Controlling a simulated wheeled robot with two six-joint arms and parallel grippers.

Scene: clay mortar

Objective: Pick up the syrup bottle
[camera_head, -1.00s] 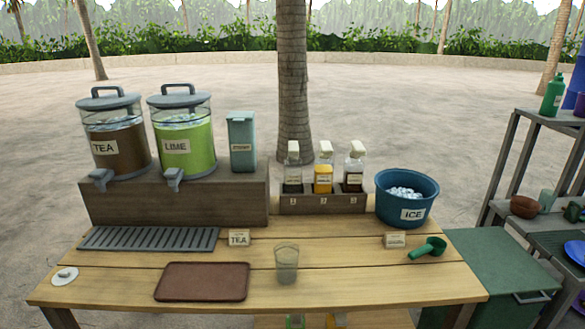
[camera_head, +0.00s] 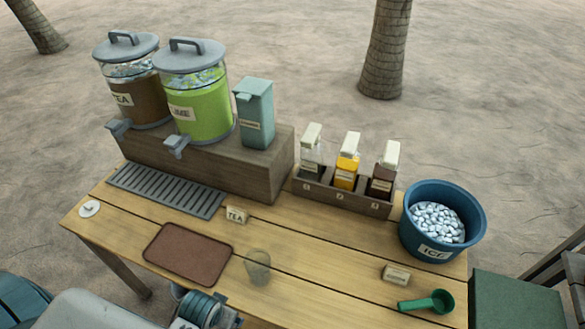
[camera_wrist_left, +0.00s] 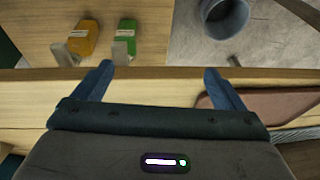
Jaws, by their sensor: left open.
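Three bottles with pale caps stand upright in a dark wooden rack (camera_head: 340,196) at the back of the table: a clear one with dark contents (camera_head: 311,155), a yellow-orange one (camera_head: 347,165) and a dark brown one (camera_head: 384,175). Their labels are too small to read, so I cannot tell which is the syrup bottle. In the left wrist view my left gripper (camera_wrist_left: 157,80) is open and empty at the table's edge, apart from the rack. A yellow bottle (camera_wrist_left: 84,38) and a green bottle (camera_wrist_left: 124,40) show beyond its fingers, below the tabletop. My right gripper is not in view.
Tea (camera_head: 133,95) and lime (camera_head: 196,100) dispensers stand left of the rack, with a teal box (camera_head: 254,112). An ice bucket (camera_head: 414,232) stands right of it. A glass (camera_head: 258,267), brown tray (camera_head: 188,254), small signs and green scoop (camera_head: 430,302) lie in front.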

